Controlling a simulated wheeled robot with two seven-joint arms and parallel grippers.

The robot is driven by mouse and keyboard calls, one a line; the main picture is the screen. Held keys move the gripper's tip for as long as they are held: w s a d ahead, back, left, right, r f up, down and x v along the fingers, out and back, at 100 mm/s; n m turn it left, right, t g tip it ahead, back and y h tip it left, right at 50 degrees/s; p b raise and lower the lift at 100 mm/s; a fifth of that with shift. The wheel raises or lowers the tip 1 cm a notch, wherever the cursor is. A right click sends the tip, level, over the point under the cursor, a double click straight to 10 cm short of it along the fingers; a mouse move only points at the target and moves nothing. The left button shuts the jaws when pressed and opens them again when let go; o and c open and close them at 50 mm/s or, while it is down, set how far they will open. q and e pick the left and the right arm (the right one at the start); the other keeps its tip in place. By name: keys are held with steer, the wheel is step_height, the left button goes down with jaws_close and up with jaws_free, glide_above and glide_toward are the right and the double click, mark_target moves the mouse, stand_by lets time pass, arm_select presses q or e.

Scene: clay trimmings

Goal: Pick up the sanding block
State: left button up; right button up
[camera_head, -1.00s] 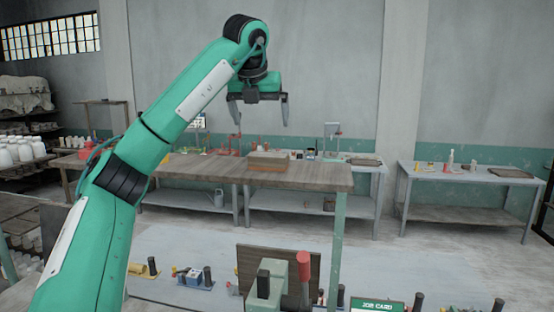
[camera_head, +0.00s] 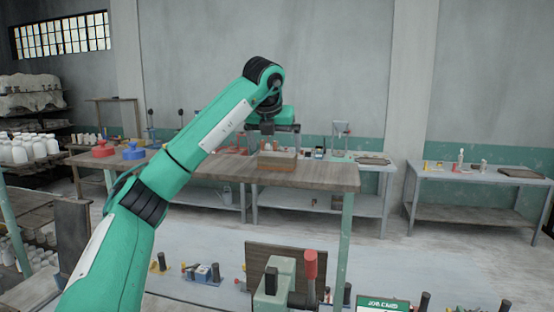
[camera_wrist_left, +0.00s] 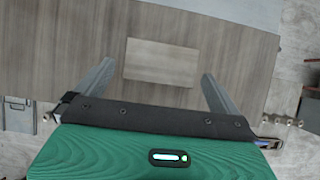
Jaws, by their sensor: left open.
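A brown block with a paler top, which I take as the sanding block (camera_head: 277,163), lies on the wooden worktable (camera_head: 320,176). In the left wrist view the block (camera_wrist_left: 160,62) is a plain rectangle, nearly level in the picture, lying between the two fingers. My left gripper (camera_head: 279,145) is open and empty, pointing down just above the block in the head view. Its fingers (camera_wrist_left: 158,72) spread wider than the block's long side in the wrist view. I cannot tell the exact height gap.
A red item (camera_head: 103,151) and a blue item (camera_head: 133,152) stand at the table's left end. Grey benches with small things stand behind and at the right (camera_head: 480,176). Shelves of white bottles (camera_head: 30,150) are at the left. The table right of the block is clear.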

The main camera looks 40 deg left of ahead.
mark_target(277, 154)
arm_select(q)
steer(key=p+x, duration=0.3)
steer(key=shift+w+a+f, duration=0.1)
steer(key=shift+w+f, duration=0.1)
steer(key=shift+w, duration=0.1)
steer(key=shift+w+a+f, duration=0.15)
steer(key=shift+f, duration=0.4)
steer(key=c, duration=0.6)
steer(key=shift+r, duration=0.1)
steer(key=shift+c, duration=0.6)
steer(key=shift+r, duration=0.45)
step_height(277, 154, up, 8)
steer(key=b, duration=0.3)
step_height(277, 154, up, 11)
steer(key=b, duration=0.1)
arm_select(e)
steer(key=shift+d+f, duration=0.3)
steer(key=shift+d, duration=0.1)
steer(key=shift+a, duration=0.1)
